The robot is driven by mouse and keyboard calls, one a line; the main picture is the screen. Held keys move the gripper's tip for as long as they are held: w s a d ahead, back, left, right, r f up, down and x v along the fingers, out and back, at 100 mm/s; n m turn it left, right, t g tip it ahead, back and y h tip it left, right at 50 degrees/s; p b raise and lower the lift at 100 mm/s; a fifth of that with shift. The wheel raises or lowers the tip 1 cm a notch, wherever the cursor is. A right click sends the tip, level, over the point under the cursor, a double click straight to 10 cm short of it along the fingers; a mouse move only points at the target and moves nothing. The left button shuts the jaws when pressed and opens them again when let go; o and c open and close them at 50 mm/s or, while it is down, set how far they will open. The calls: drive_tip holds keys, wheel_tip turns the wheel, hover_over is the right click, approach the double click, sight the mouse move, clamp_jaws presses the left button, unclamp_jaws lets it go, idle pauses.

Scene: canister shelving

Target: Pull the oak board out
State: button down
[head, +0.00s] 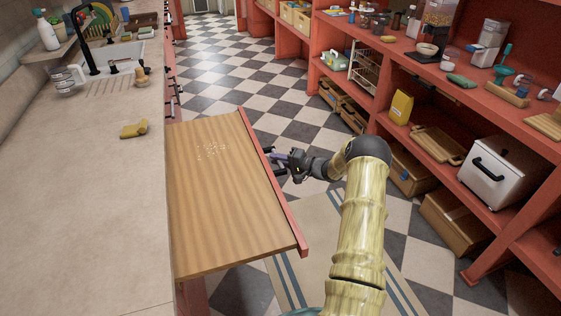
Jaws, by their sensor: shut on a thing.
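The oak board (222,205) sticks out from under the counter at the left, over the floor. It is flat, with a red front edge (285,205) along its right side. Small pale crumbs (212,151) lie on its far part. My gripper (281,161) is at the outer side of the red edge, toward its far half, and is shut on the board's front, probably at a handle. The fingertips are small and dark, and the exact grip is partly hidden.
Red shelving (420,130) with baskets and a white bread bin (497,172) stands at the right. Checkered floor (270,90) lies between, with a striped rug (330,250).

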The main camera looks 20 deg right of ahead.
drive_tip(key=shift+d, duration=0.35)
drive_tip(key=c, duration=1.4)
unclamp_jaws()
drive_tip(key=shift+o, duration=0.2)
drive_tip(key=b+v, duration=0.1)
drive_tip(key=v, duration=1.6)
drive_tip(key=shift+s, duration=0.2)
